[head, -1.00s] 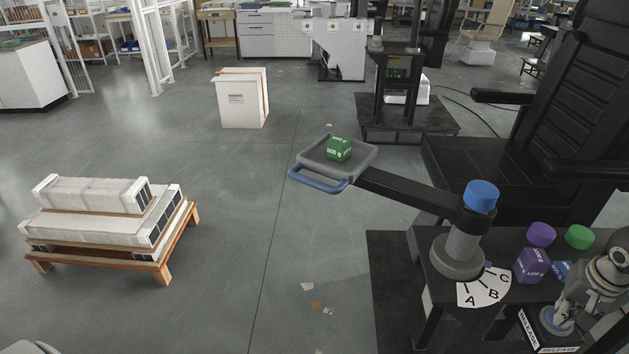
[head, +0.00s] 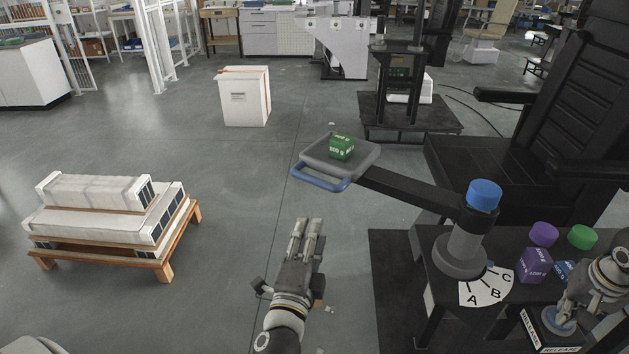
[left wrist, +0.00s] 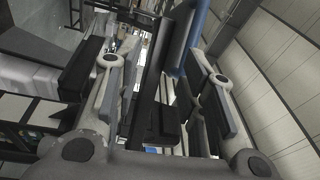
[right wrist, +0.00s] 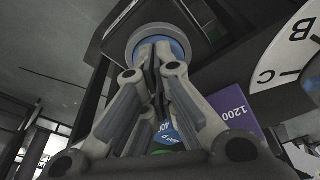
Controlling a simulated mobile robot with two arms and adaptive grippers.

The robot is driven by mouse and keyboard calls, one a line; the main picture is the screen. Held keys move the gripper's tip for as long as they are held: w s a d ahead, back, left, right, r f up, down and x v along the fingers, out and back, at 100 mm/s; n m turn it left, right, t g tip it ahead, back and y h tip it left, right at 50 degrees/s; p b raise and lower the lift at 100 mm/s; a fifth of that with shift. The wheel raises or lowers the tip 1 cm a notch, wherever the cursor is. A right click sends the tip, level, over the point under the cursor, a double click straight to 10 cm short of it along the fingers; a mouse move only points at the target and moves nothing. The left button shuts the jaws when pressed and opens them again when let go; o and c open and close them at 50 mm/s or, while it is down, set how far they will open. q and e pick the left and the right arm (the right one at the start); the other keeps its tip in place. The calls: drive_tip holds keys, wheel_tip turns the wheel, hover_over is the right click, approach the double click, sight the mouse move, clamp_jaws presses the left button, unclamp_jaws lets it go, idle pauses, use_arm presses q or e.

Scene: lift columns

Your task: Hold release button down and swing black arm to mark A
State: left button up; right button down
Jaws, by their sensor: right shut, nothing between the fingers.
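The black arm (head: 410,190) runs from a grey post with a blue cap (head: 483,195) to a grey tray (head: 318,161) with a blue handle (head: 320,181). At the post's foot is a white dial (head: 472,297) marked A, B, C. My left gripper (head: 308,222) is open and empty, in front of the handle and apart from it. My right gripper (head: 562,312) is shut and empty, fingertips at the round blue release button (right wrist: 137,42). I cannot tell whether the button is pressed down.
A purple block (head: 534,264) stands right of the dial, with purple (head: 543,234) and green (head: 582,237) caps behind. A black chair-like structure (head: 570,110) rises at right. A pallet of white boxes (head: 110,215) stands at left. The floor around the tray is clear.

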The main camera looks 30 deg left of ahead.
sight(315, 178)
use_arm(q)
drive_tip(key=shift+t+y, duration=0.3)
drive_tip(key=shift+y, duration=0.2)
drive_tip(key=w+a+r, duration=0.1)
drive_tip(key=w+r, duration=0.1)
drive_tip(key=w, duration=0.1)
drive_tip(key=w+a+r, duration=0.1)
drive_tip(key=w, duration=0.3)
drive_tip(key=w+a+r, duration=0.2)
drive_tip(key=w, duration=0.1)
drive_tip(key=shift+w+a+r, duration=0.1)
drive_tip(key=shift+w+r, duration=0.15)
drive_tip(key=shift+r, duration=0.1)
clamp_jaws()
